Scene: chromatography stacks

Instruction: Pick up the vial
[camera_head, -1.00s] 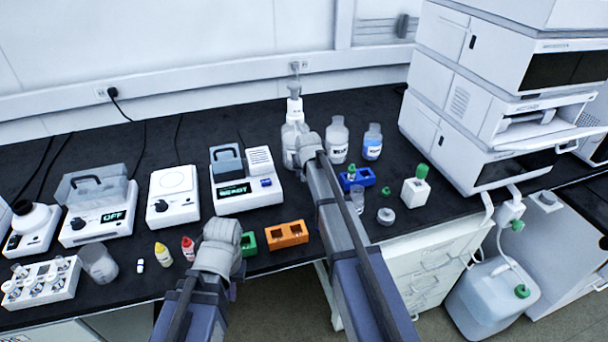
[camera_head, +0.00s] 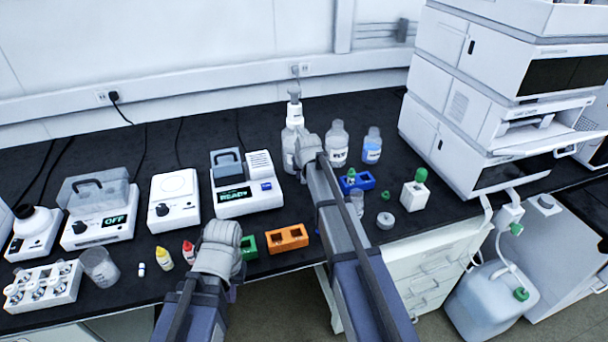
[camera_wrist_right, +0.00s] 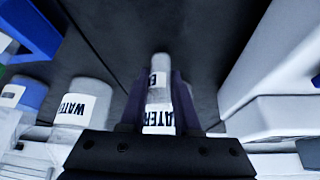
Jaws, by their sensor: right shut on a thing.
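My right gripper (camera_wrist_right: 158,100) is shut on a slim pale cylinder with a white label, which I take to be the vial (camera_wrist_right: 159,78); it stands upright between the dark purple fingers. Lettering "ATER" shows just below it, and I cannot tell if it is on the vial or on a bottle behind. In the head view my right gripper (camera_head: 308,150) is beside the wash bottle (camera_head: 292,135), with its fingers hidden behind the wrist. My left gripper (camera_head: 221,250) is low over the front of the bench, near the green block (camera_head: 248,246); its jaws are hidden.
Water (camera_head: 337,146) and blue (camera_head: 372,148) bottles stand right of my right gripper. The blue block (camera_head: 358,181) and orange block (camera_head: 288,238) are nearby. The READY device (camera_head: 247,205) is to the left; the tall instrument stack (camera_head: 470,120) bounds the right.

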